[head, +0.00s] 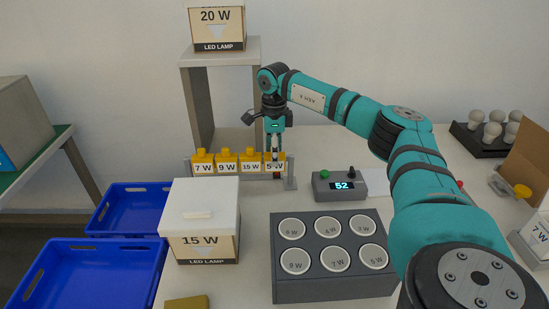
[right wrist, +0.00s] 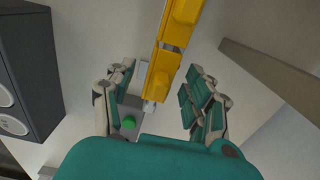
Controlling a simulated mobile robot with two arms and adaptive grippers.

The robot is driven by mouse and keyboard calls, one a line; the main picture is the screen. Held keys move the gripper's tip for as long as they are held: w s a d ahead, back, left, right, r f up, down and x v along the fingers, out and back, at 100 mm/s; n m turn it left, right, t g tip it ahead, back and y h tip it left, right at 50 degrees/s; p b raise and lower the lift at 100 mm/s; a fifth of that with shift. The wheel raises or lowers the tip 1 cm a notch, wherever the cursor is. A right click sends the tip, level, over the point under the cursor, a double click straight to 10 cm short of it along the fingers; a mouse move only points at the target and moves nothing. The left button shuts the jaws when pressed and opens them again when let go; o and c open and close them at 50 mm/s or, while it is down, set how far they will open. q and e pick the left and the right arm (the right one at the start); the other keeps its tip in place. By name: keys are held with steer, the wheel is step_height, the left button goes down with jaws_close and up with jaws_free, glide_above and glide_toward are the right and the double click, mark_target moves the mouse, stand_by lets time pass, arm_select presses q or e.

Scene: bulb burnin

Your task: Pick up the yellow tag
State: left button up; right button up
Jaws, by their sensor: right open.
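Several yellow tags hang in a row on a rack (head: 289,182) at the back of the table. They read 7 W (head: 203,162), 9 W (head: 227,162), 15 W (head: 250,162) and 5 W (head: 281,160). My right gripper (head: 274,150) points down at the 5 W tag, at the row's right end, and partly covers it. In the right wrist view my right gripper (right wrist: 160,85) is open, with the yellow end tag (right wrist: 158,83) between its fingers. I cannot tell whether a finger touches it. My left gripper is not in view.
A shelf with a 20 W box (head: 217,28) stands behind the rack. A controller showing 52 (head: 340,186) sits right of it. In front are a 15 W box (head: 206,240) and a grey socket block (head: 325,222). Blue crates (head: 95,245) stand left.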

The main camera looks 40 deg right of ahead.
steer(key=shift+d+f, duration=0.1)
steer(key=shift+f, duration=0.8)
steer(key=shift+c, duration=0.3)
steer(key=c, duration=0.9)
steer(key=shift+r, duration=0.15)
